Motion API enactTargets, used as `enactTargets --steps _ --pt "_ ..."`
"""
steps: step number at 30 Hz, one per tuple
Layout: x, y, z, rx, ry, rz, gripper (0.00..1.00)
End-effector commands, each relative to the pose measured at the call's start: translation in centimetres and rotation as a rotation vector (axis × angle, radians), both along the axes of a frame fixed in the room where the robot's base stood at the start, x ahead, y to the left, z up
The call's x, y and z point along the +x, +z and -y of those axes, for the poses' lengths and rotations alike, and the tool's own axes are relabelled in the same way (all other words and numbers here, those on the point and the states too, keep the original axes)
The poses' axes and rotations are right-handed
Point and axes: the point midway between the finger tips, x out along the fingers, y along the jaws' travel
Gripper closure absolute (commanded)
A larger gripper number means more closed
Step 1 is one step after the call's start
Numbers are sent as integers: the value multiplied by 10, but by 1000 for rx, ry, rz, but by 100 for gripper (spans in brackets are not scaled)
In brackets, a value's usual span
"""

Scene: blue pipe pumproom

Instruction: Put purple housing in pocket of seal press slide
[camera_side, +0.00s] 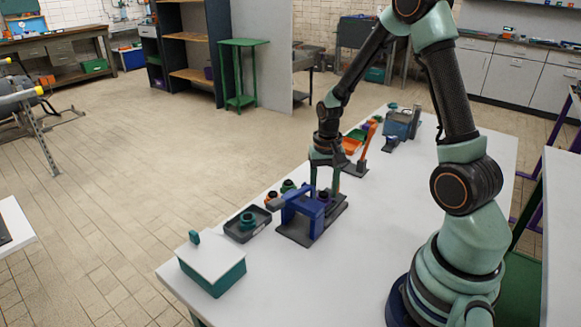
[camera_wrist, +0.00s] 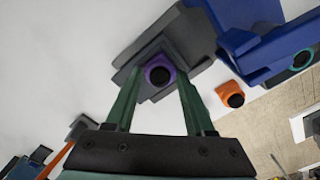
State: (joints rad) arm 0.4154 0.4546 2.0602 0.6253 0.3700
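The purple housing (camera_wrist: 160,75) sits upright on the grey slide (camera_wrist: 133,72) of the blue seal press, apparently at its pocket; whether it is fully seated I cannot tell. It also shows small and dark in the side view (camera_side: 323,195). The blue press (camera_side: 303,213) stands left of the housing on its dark base, its lever pointing left. My gripper (camera_side: 325,187) points down over the slide. In the wrist view its two green fingers (camera_wrist: 160,80) stand either side of the housing, with narrow gaps, and look open.
An orange housing (camera_side: 271,198) and a green one (camera_side: 288,186) stand behind the press. A dark tray (camera_side: 262,228) holds a teal housing (camera_side: 247,219). A teal box with a white lid (camera_side: 212,264) stands at the near-left corner. Orange-armed device (camera_side: 365,145) stands farther back.

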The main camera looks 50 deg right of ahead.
Motion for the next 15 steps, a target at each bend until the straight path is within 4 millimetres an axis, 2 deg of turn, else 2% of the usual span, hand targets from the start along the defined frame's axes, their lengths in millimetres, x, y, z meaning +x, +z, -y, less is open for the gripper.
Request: enactTargets --steps 11,15 --pt "0 1 0 0 0 0 26" --pt "1 12 0 -1 0 3 26"
